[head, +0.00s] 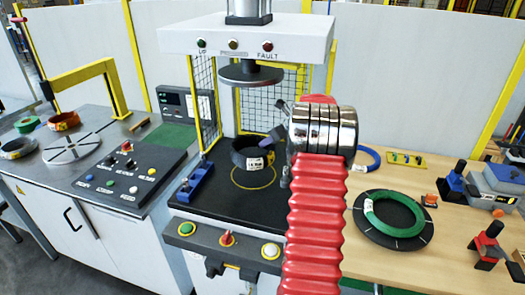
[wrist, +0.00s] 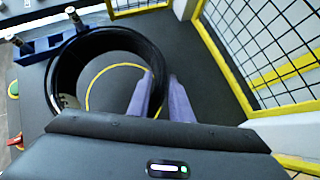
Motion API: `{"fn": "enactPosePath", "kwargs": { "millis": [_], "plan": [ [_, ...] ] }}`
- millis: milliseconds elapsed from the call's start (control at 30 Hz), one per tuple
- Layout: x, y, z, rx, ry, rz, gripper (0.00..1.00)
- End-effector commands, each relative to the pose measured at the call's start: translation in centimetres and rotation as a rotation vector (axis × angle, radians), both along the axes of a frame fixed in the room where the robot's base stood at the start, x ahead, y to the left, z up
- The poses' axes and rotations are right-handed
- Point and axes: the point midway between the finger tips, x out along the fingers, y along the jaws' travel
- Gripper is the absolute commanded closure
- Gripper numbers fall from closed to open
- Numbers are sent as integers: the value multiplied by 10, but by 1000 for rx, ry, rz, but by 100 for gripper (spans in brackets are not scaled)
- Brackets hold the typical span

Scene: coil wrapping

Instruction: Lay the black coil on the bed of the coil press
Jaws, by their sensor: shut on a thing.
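The black coil (head: 246,157) with a white label is over the black bed (head: 212,203) of the coil press, under the round press plate (head: 251,74). My gripper (head: 273,139) is shut on the coil's right side. In the wrist view my gripper (wrist: 160,80) has one finger inside the coil (wrist: 58,66) and one outside. The yellow ring (head: 253,187) on the bed shows partly below the coil, and through its opening in the wrist view. The coil looks offset toward the back of the ring. I cannot tell whether it touches the bed.
A blue block (head: 194,183) with metal pins stands at the bed's left edge, close to the coil in the wrist view. Yellow-framed mesh guards (head: 205,105) stand at the sides and back. A green coil (head: 394,214) lies on the right table.

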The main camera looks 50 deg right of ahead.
Motion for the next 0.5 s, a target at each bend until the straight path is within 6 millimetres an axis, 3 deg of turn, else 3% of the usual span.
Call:
{"fn": "enactPosePath", "kwargs": {
  "millis": [233, 500],
  "plan": [
    [1, 0, -32, 2, -3, -2, 100],
    [1, 0, -41, -1, -5, -1, 100]
  ]
}}
